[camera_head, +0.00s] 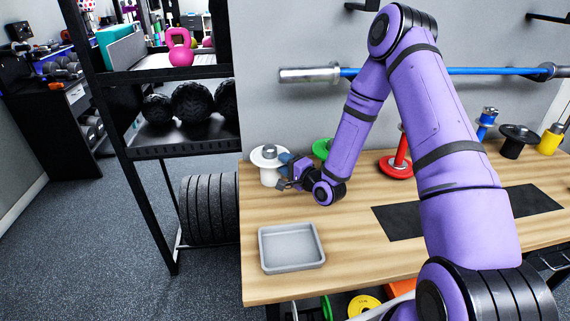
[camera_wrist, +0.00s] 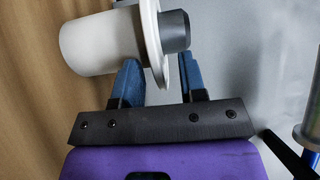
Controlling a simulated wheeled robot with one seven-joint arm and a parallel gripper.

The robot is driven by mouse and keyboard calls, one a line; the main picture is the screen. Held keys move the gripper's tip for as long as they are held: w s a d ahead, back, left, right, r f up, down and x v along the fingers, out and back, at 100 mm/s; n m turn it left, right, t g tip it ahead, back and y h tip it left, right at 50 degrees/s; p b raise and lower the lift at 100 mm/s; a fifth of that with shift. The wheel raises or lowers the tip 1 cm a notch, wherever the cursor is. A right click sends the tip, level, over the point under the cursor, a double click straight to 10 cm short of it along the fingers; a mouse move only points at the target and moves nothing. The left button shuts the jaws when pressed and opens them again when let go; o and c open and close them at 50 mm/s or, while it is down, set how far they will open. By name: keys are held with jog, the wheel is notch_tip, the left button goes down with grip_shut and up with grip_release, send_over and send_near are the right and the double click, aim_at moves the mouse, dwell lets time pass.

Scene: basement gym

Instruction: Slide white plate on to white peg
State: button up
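The white plate (camera_head: 257,157) lies flat on top of the white peg's wide white base (camera_head: 269,177), at the back left of the wooden table. A short grey post (camera_head: 269,149) rises through the plate's middle. In the wrist view, the plate (camera_wrist: 154,45) shows nearly edge-on, between the white base (camera_wrist: 88,45) and the grey post (camera_wrist: 177,30); it appears to be around the post. My gripper (camera_head: 285,171) is at the plate's right side. In the wrist view, its blue fingers (camera_wrist: 160,80) stand apart on either side of the plate's rim, with visible gaps.
A grey tray (camera_head: 291,266) sits at the table's front left. Green (camera_head: 321,148) and red (camera_head: 396,166) plates stand along the back, with a black one (camera_head: 518,133) farther right. A black mat (camera_head: 400,222) lies mid-table. A black rack (camera_head: 185,148) stands left of the table.

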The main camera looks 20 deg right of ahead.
jog(key=v, duration=1)
jog(key=shift+s, duration=0.35)
jog(key=shift+d, duration=0.1)
jog(key=s+d+r+n+g+h, duration=0.1)
jog(key=s+r+n+g+h, duration=0.25)
jog(key=r, duration=0.65)
jog(key=d+r+n+g+h, duration=0.2)
jog(key=r+n+g+h, duration=0.3)
jog(key=r, duration=0.6)
jog(key=s+a+r+n+g, duration=0.1)
jog(key=s+r, duration=0.3)
jog(key=s, duration=0.4)
jog(key=s+a+r+n, duration=0.1)
jog(key=s+r, duration=0.3)
jog(key=s, duration=0.5)
jog(key=s+a+r+n+g+y, duration=0.1)
jog(key=s+r, duration=0.3)
jog(key=s, duration=0.4)
jog(key=shift+s+a+n+g, duration=0.25)
jog(key=shift+s+n+g, duration=0.1)
jog(key=shift+n, duration=0.5)
jog(key=shift+r, duration=0.1)
